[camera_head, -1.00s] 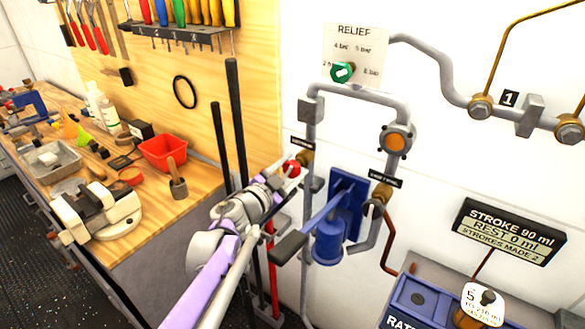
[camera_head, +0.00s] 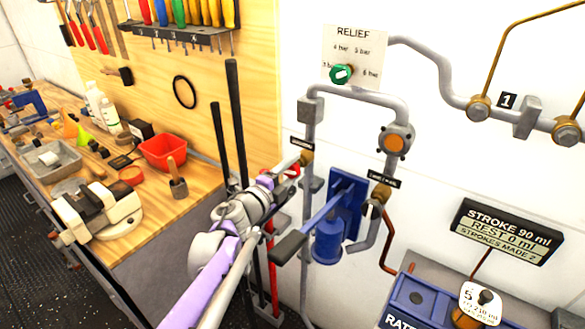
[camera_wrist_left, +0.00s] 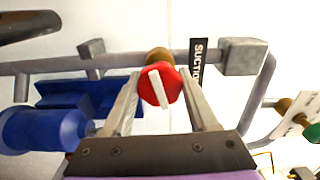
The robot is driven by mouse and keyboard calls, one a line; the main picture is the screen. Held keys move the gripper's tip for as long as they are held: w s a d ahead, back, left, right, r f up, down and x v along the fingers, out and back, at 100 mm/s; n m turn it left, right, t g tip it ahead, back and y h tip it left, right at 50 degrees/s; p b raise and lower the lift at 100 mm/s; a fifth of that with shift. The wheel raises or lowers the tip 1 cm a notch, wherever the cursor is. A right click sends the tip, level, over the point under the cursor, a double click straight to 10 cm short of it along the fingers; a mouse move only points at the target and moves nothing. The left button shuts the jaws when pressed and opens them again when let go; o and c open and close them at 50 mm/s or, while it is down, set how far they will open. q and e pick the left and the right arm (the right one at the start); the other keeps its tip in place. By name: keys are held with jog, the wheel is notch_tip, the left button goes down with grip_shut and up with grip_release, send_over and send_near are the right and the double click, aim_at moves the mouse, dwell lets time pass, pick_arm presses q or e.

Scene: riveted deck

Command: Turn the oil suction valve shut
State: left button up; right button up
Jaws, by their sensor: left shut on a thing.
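The oil suction valve has a red round knob (camera_wrist_left: 160,88) with a white bar across its face, beside a black SUCTION label (camera_wrist_left: 197,65) in the left wrist view. The bar leans slightly off upright in that picture. The knob also shows in the head view (camera_head: 294,169), partly hidden by my gripper, below a small black label (camera_head: 301,144). My left gripper (camera_head: 281,178) is at the knob, with one finger on each side of it in the wrist view (camera_wrist_left: 160,92), shut on it. My right gripper is not in view.
A blue pump (camera_head: 328,242) with a lever stands close right of my left gripper. Grey pipes rise to a green relief dial (camera_head: 342,74). Dark upright bars (camera_head: 236,120) stand left of it. A wooden workbench (camera_head: 205,180) with tools lies at left.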

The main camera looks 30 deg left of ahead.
pick_arm(q)
jog(key=shift+m, duration=1.3)
jog(key=o, duration=1.4)
jog(key=shift+s, duration=0.1)
jog(key=s, duration=0.7)
jog(key=s+a, duration=0.1)
jog(key=s, duration=0.2)
jog(key=shift+s, duration=0.35)
jog(key=shift+f, duration=0.1)
